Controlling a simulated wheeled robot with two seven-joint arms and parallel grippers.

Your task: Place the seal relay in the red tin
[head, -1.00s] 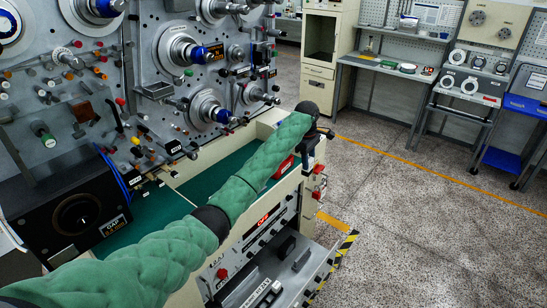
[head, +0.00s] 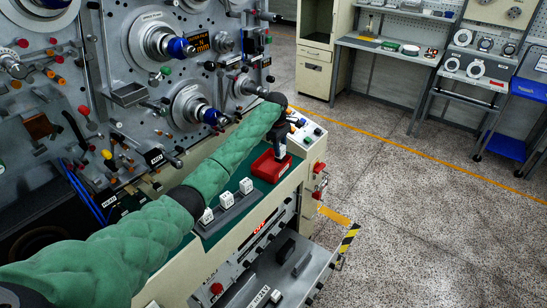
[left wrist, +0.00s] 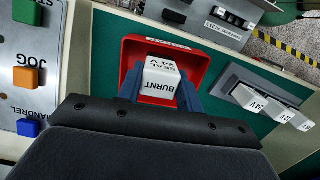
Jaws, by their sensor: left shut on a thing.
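My left gripper (head: 281,143) is over the small red tin (head: 265,171) on the green worktop. In the left wrist view its two blue-grey fingers (left wrist: 160,90) are shut on a white block, the seal relay (left wrist: 160,76). The relay's faces read "BURNT" and "24V", with a partly readable word like "SEAL". It lies within the outline of the open red tin (left wrist: 133,53) in that view. I cannot tell whether it touches the tin's floor. The relay's lower part is hidden. My right gripper is not in view.
A grey rail (head: 232,211) with white relays (head: 225,198) stands beside the tin; it also shows in the left wrist view (left wrist: 233,78). A machine panel with spindles (head: 190,108) rises behind. A button panel (left wrist: 30,75) borders the worktop. An open drawer (head: 300,262) juts out below.

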